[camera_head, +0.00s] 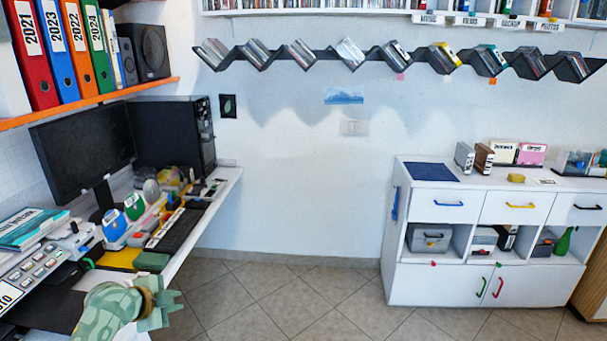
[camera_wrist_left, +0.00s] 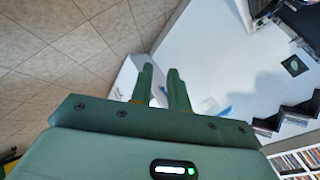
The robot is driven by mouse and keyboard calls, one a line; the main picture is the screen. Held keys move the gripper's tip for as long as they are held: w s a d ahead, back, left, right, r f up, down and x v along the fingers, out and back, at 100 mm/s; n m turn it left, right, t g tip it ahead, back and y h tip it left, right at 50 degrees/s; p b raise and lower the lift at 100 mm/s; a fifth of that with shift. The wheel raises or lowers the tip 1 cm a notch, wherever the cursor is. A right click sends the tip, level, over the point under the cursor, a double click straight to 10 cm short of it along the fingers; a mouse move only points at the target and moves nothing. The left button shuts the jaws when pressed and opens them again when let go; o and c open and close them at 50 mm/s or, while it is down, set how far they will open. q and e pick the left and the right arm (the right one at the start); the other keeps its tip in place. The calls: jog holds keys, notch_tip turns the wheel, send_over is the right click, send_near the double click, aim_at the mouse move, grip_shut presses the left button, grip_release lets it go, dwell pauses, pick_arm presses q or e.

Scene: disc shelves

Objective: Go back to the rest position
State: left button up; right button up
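My left gripper (camera_head: 170,301) is low at the lower left of the head view, in front of the desk's near edge, with its fingers pointing right. In the left wrist view, its two green fingers (camera_wrist_left: 162,76) stand apart with a gap between them. I see nothing held in the gap. My right arm and right gripper are in neither view.
A cluttered desk (camera_head: 222,179) with a monitor (camera_head: 83,150) runs along the left, close to my left arm. An orange-edged shelf (camera_head: 95,103) with binders is above it. A white cabinet (camera_head: 428,283) stands at the right. The tiled floor (camera_head: 290,290) between is clear.

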pick_arm(q)
jog(key=w+a+r+n+t+y, duration=0.2)
jog(key=w+a+r+n+t, duration=0.1)
jog(key=r+n+t, duration=0.3)
jog(key=w+a+r+n+t+y, duration=0.2)
jog(key=w+r+n+t, duration=0.1)
jog(key=r+n, duration=0.3)
jog(key=s+d+f+g, duration=0.1)
jog(key=s+f+g, duration=0.2)
jog(key=s+f, duration=0.7)
jog(key=s+d+f+g, duration=0.25)
jog(key=s+f, duration=0.25)
jog(key=f, duration=1)
jog(key=s+d+f+g, duration=0.1)
jog(key=s+f+g, duration=0.2)
jog(key=s+f, duration=0.7)
jog(key=s+d+f+g+h, duration=0.1)
jog(key=s+f+g, duration=0.1)
jog(key=s+f, duration=0.65)
jog(key=s+d+f+g, duration=0.25)
jog(key=s+f, duration=0.35)
jog(key=s, duration=0.5)
jog(key=s+d+f+g, duration=0.1)
jog(key=s+f+g, duration=0.1)
jog(key=s, duration=1.1)
jog(key=s+d+f+g, duration=0.2)
jog(key=s, duration=1.1)
jog(key=shift+g, duration=0.4)
jog(key=shift+s+d, duration=0.1)
